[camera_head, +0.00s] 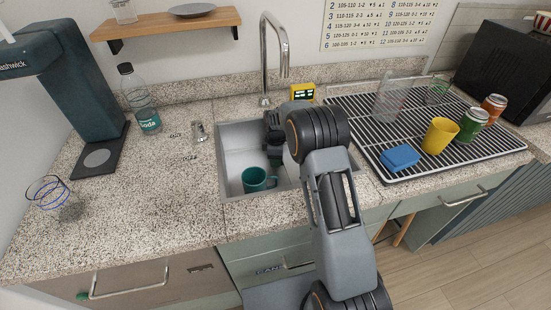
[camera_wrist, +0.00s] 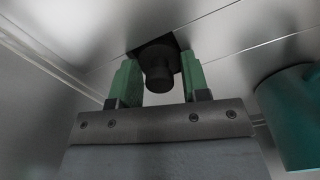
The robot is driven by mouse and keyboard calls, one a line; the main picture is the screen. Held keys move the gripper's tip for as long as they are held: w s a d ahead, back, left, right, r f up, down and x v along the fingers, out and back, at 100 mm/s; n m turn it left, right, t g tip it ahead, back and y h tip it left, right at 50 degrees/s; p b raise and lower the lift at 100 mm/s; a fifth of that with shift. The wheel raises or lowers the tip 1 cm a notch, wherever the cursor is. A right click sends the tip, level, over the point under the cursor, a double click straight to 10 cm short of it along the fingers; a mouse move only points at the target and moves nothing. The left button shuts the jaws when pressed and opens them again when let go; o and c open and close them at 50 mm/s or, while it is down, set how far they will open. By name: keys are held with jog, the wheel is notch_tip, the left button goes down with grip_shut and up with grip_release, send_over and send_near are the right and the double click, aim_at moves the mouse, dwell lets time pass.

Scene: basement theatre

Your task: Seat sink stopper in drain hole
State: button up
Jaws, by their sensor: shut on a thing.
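The black sink stopper (camera_wrist: 159,66) is between the green fingertips of my gripper (camera_wrist: 160,76) in the wrist view. My gripper is shut on it. The dark drain hole (camera_wrist: 184,40) in the sink floor shows just behind the stopper, which covers most of it. I cannot tell whether the stopper is in the hole or just above it. In the head view my gripper (camera_head: 275,157) reaches down into the metal sink (camera_head: 232,150); the stopper and hole are hidden there by my arm.
A teal mug (camera_head: 255,180) stands in the sink near its front, close to my gripper; the wrist view shows it at the right (camera_wrist: 290,115). The faucet (camera_head: 265,60) rises behind the sink. A dish rack (camera_head: 350,120) with cans and a yellow cup stands right.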

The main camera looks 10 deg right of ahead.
jog(key=shift+s+f, duration=0.2)
jog(key=shift+f, duration=0.3)
jog(key=o, duration=0.9)
jog(key=shift+f, duration=0.2)
jog(key=shift+r, duration=0.1)
jog(key=r, duration=0.9)
jog(key=shift+w+p, duration=0.2)
jog(key=shift+p, duration=0.2)
jog(key=shift+a, duration=0.1)
